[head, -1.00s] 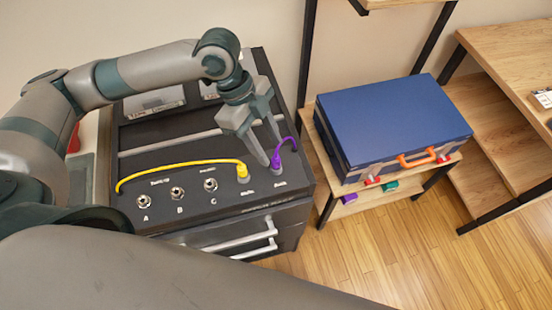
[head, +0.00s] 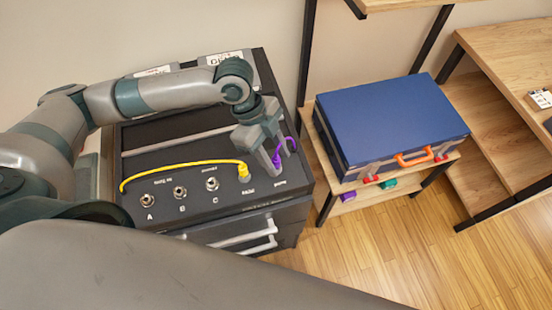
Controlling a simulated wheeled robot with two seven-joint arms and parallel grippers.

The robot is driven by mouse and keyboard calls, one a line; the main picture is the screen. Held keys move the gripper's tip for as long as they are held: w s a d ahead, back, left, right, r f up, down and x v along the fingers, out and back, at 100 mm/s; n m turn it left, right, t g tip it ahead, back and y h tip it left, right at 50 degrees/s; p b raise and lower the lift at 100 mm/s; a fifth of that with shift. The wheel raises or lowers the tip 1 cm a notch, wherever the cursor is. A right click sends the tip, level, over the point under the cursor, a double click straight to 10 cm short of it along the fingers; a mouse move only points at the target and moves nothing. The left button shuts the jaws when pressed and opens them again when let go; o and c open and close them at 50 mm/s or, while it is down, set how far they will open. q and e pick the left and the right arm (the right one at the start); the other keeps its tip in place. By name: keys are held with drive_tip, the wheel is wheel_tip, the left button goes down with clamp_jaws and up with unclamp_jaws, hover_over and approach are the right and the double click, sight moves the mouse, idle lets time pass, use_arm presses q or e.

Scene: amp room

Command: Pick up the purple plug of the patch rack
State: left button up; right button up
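The purple plug (head: 277,160) stands in the right-hand socket on the sloped black top of the patch rack (head: 225,206), with its purple cable (head: 284,141) looping up and to the right. My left gripper (head: 276,163) is lowered from above at the plug, one finger to its left and the other to its right. The fingers look apart with the plug between them; contact is not clear, and they hide part of the plug and cable. The yellow plug (head: 244,172) sits in the socket to the left. My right gripper is not in view.
A yellow cable (head: 180,166) arches leftward over sockets A, B and C (head: 212,184). A blue case (head: 392,122) with an orange handle lies on a low wooden stand to the right. A wooden desk (head: 510,65) stands farther right. Wooden floor is clear in front.

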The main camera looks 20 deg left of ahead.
sight(277, 158)
use_arm(q)
drive_tip(key=shift+c, duration=0.6)
clamp_jaws()
drive_tip(key=shift+r, duration=0.45)
drive_tip(key=r+b, duration=0.1)
drive_tip(key=r, duration=0.2)
drive_tip(key=shift+d+r+b, duration=0.15)
drive_tip(key=shift+d+b, duration=0.05)
drive_tip(key=shift+b, duration=0.2)
drive_tip(key=s+d+r+b, duration=0.2)
drive_tip(key=s+d+r, duration=0.4)
drive_tip(key=d, duration=0.3)
drive_tip(key=shift+s+r, duration=0.4)
drive_tip(key=shift+s, duration=0.05)
